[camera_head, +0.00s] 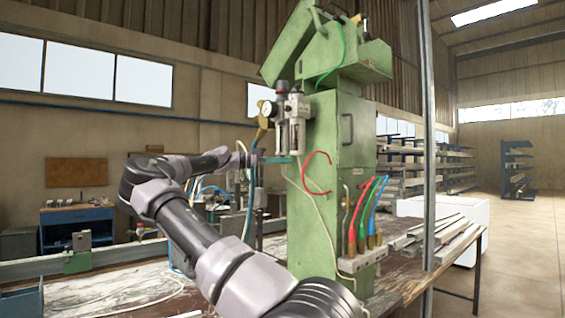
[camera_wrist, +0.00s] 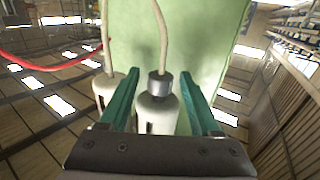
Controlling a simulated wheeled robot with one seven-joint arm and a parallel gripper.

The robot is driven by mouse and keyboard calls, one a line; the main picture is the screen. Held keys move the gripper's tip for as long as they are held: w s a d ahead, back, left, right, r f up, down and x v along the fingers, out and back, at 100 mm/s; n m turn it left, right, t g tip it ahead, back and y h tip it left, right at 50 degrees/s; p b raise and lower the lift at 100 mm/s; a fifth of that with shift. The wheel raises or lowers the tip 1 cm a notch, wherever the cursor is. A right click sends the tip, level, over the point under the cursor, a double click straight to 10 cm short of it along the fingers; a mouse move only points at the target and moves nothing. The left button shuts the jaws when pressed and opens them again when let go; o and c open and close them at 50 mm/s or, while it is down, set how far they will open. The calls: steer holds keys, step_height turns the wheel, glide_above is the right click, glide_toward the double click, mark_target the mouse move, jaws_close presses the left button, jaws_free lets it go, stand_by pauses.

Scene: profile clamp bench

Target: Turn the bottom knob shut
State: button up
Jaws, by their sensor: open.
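The filter and regulator unit (camera_head: 291,122) is fixed to the left side of the green machine column, with pale bowls hanging down. In the wrist view, a dark grey ribbed knob (camera_wrist: 158,85) sits on the end of one pale bowl (camera_wrist: 157,116), with a cream hose running from it. My gripper (camera_wrist: 159,80) is open, its teal fingers on either side of this knob and bowl. I cannot tell whether they touch. A second pale bowl (camera_wrist: 105,90) lies outside the left finger. In the head view my gripper (camera_head: 284,160) is at the bowls' lower ends; the knob is not clear there.
The green column (camera_head: 345,200) stands close behind the unit. A red hose (camera_head: 308,175) and a cream hose hang on its near side. Colored hose fittings (camera_head: 364,242) sit low on the right. The wooden bench (camera_head: 120,285) extends left.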

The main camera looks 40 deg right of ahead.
jaws_close()
steer(key=shift+n, duration=0.3)
steer(key=n+t+h, duration=0.1)
steer(key=n+t, duration=0.1)
steer(key=t, duration=0.2)
steer(key=n+t, duration=0.2)
steer(key=t, duration=0.1)
steer(key=n+t, duration=0.2)
steer(key=t, duration=0.1)
steer(key=shift+s+h, duration=0.1)
steer(key=shift+h, duration=0.2)
steer(key=n+t+y, duration=0.1)
steer(key=n+t, duration=0.2)
steer(key=t, duration=0.2)
steer(key=shift+n+t+y, duration=1.5)
steer(key=shift+n+t, duration=0.3)
steer(key=shift+t, duration=0.4)
